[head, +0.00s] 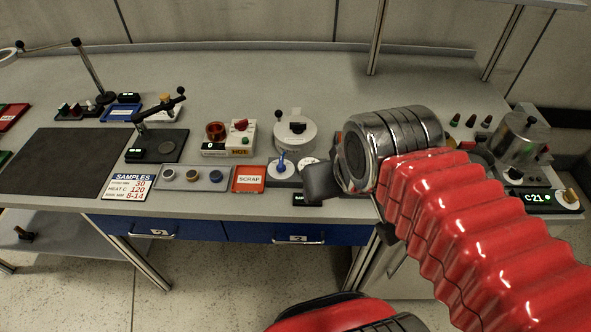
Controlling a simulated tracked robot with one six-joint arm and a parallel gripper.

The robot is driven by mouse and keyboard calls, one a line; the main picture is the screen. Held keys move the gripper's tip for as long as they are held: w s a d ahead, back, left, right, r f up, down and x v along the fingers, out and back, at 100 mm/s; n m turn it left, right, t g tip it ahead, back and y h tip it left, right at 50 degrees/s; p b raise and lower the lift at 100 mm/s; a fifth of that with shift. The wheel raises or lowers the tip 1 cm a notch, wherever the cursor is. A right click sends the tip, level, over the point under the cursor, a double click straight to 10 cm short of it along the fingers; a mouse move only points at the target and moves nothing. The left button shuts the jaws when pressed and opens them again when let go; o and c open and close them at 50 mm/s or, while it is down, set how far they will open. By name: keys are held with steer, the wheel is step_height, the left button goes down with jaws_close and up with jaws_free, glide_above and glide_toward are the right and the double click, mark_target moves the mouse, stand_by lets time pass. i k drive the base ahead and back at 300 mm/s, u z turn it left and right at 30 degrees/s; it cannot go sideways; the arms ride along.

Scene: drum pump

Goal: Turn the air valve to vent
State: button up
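A blue-handled valve or knob (282,161) stands upright on a grey base in front of the round white-lidded vessel (295,132). I cannot read its markings, so I cannot tell whether it is the air valve or which setting it points to. A white round dial (308,161) sits just right of it, partly hidden by my arm. My gripper (318,182) shows as a dark block at the end of the metal wrist, just right of and nearer than the blue handle. It appears apart from the handle. I cannot see both fingers or whether they are open.
A red SCRAP tray (249,179), a grey strip with several round samples (192,178) and a SAMPLES card (129,186) lie left along the front edge. A metal pot (520,138) and a C21 display (533,198) stand at right.

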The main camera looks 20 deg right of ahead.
mark_target(281, 168)
steer(key=k, duration=1.15)
steer(key=u, duration=0.45)
steer(key=i, duration=1.4)
steer(key=u, duration=0.15)
